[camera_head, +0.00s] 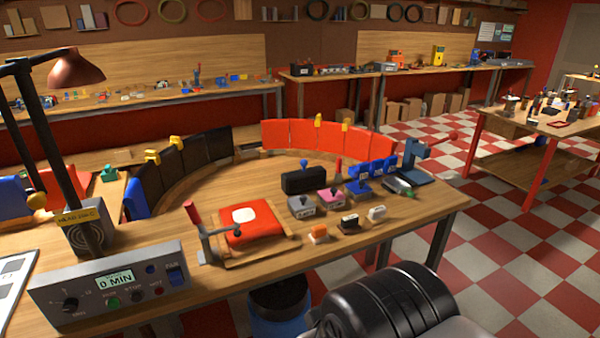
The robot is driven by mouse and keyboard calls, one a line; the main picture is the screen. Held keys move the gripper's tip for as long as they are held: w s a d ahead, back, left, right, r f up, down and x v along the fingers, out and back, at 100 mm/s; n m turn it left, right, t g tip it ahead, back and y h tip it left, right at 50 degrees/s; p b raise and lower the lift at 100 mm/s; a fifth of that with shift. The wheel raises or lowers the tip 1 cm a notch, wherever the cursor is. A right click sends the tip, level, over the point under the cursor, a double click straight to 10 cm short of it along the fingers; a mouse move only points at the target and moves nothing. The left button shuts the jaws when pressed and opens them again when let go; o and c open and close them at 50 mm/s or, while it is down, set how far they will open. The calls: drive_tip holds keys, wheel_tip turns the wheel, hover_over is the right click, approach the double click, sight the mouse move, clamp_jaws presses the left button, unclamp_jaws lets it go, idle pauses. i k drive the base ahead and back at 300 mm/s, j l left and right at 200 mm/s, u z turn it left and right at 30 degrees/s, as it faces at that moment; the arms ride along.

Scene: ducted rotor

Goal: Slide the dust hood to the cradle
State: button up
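I cannot tell for sure which thing is the dust hood. A red, soft-edged piece with a white patch (250,222) lies on a wooden board (272,252) on the bench, beside a red-handled clamp (200,232). A copper-coloured lamp-like hood (75,68) hangs from a dark arm at the upper left. No cradle can be named with certainty; blue stands (372,177) sit at the bench's right part. My gripper is not in view; a dark rounded part at the bottom appears to be my arm.
A control box (112,288) fills the bench's front left. Small blocks (348,223) and a black case (303,180) stand right of the board. Red panels (290,135) and dark panels (185,160) curve behind. A blue bin (278,310) is below the front edge.

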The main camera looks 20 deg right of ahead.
sight(301, 180)
drive_tip(key=i+l, duration=0.2)
drive_tip(key=l, duration=0.15)
drive_tip(key=i+l+u, duration=0.15)
drive_tip(key=l, duration=0.2)
drive_tip(key=i+l, duration=0.2)
drive_tip(key=l, duration=0.2)
drive_tip(key=i+l+u, duration=0.1)
drive_tip(key=l, duration=0.3)
drive_tip(key=i+l+u, duration=0.15)
drive_tip(key=i+l, duration=0.5)
drive_tip(key=i, duration=0.15)
